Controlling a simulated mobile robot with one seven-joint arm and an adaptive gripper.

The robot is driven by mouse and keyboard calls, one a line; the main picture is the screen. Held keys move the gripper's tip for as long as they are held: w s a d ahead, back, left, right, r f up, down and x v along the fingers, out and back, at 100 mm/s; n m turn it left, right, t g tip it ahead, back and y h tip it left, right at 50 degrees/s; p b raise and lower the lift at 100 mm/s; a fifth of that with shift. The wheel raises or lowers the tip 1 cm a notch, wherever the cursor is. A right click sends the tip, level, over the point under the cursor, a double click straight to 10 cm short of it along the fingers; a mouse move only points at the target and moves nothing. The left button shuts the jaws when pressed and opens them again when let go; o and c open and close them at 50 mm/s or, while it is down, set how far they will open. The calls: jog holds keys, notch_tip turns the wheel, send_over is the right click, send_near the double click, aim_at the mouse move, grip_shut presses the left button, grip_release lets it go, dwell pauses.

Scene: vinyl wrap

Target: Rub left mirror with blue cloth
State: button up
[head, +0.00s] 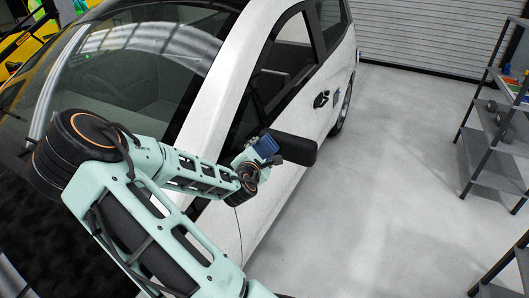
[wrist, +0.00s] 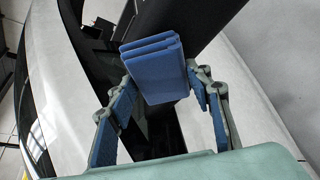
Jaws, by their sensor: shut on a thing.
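The blue cloth (wrist: 158,75) is a folded block, held between the two fingers of my gripper (wrist: 158,85) in the wrist view. In the head view the cloth (head: 266,146) shows at the end of my arm, and my gripper (head: 258,155) is partly hidden by my wrist. The left mirror (head: 297,149) is a black housing on the side of the white car. The mirror (wrist: 205,20) also shows behind the cloth in the wrist view. The cloth is right by the mirror's inner end; I cannot tell whether they touch.
The white car (head: 225,80) fills the left and middle, with its door and side window beside my gripper. A grey shelf rack (head: 490,140) stands at the right. The pale floor (head: 400,190) between car and rack is clear.

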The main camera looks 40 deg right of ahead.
jog(key=shift+w+a+r, duration=0.15)
jog(key=shift+w+a, duration=0.2)
jog(key=shift+w, duration=0.25)
jog(key=shift+a+t, duration=0.25)
jog(key=shift+t, duration=0.05)
jog(key=shift+s+a+p, duration=0.2)
jog(key=shift+s+a, duration=0.2)
jog(key=shift+a, duration=0.4)
jog(key=shift+s+a+p, duration=0.15)
jog(key=shift+s+a, duration=0.3)
jog(key=shift+a, duration=0.3)
jog(key=shift+s+a+p, duration=0.2)
jog(key=shift+s+a, duration=0.2)
jog(key=shift+a, duration=0.4)
jog(key=a, duration=0.1)
jog(key=s+a, duration=0.1)
jog(key=shift+a+p, duration=0.3)
jog(key=shift+a, duration=0.05)
jog(key=shift+s+f, duration=0.1)
jog(key=shift+f, duration=0.1)
